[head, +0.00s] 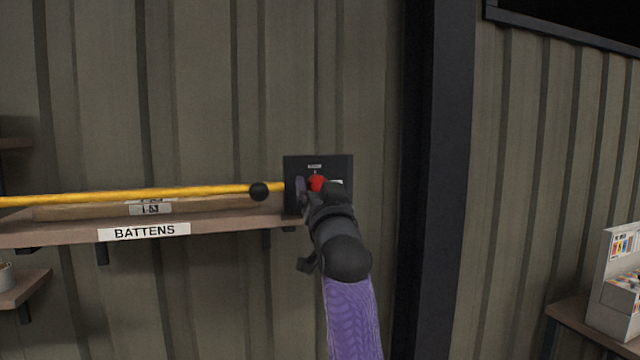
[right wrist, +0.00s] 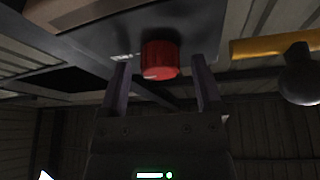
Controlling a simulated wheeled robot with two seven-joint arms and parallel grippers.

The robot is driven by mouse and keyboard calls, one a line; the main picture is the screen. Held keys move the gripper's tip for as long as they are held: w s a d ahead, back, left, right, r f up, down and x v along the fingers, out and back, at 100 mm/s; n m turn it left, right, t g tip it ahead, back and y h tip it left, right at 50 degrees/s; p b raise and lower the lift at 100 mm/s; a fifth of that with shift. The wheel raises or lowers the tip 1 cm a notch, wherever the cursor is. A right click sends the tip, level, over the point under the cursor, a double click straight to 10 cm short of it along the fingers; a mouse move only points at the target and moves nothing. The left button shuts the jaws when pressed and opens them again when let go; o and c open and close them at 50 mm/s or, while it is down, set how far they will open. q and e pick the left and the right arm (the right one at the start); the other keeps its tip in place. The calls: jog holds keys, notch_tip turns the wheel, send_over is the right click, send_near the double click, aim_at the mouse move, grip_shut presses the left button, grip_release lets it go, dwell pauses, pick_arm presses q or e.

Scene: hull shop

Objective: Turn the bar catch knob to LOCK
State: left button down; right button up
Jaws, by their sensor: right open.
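The red bar catch knob (head: 316,183) sits on a dark wall plate (head: 318,161) at the right end of the shelf. My right gripper (head: 312,190) is at the plate, partly covering the knob and the plate's lower part. In the right wrist view the red knob (right wrist: 160,59) shows between and just beyond the two fingertips of my right gripper (right wrist: 161,65). The fingers are open, with gaps at both sides of the knob. A small white label shows on the plate; its text is too small to read. My left gripper is in neither view.
A dark post (head: 432,180) stands right of the plate. A box (head: 612,300) sits on a table at far right.

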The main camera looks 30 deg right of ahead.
grip_shut()
dwell(0.3)
jog(key=shift+n, duration=0.4)
jog(key=n+y+p, duration=0.1)
jog(key=n+y, duration=0.1)
jog(key=n, duration=0.1)
jog(key=n+t+y+p, duration=0.1)
jog(key=n+y+p, duration=0.1)
jog(key=n, duration=0.1)
jog(key=shift+d+r+n, duration=0.15)
jog(key=shift+n, duration=0.25)
jog(key=shift+s+d+n+g+y+p, duration=0.1)
jog(key=shift+n+g+y+p, duration=0.35)
jog(key=shift+n+y+p, duration=1.45)
jog(key=shift+w+n+g+y+p, duration=0.1)
jog(key=shift+n+g+y+p, duration=0.4)
jog(key=shift+n+p, duration=2.8)
jog(key=shift+s+d+n+g+y+p, duration=0.1)
jog(key=shift+n+g+y+p, duration=0.35)
jog(key=shift+n+y+p, duration=1.4)
jog(key=n+h, duration=0.1)
jog(key=n, duration=0.2)
jog(key=shift+h, duration=0.25)
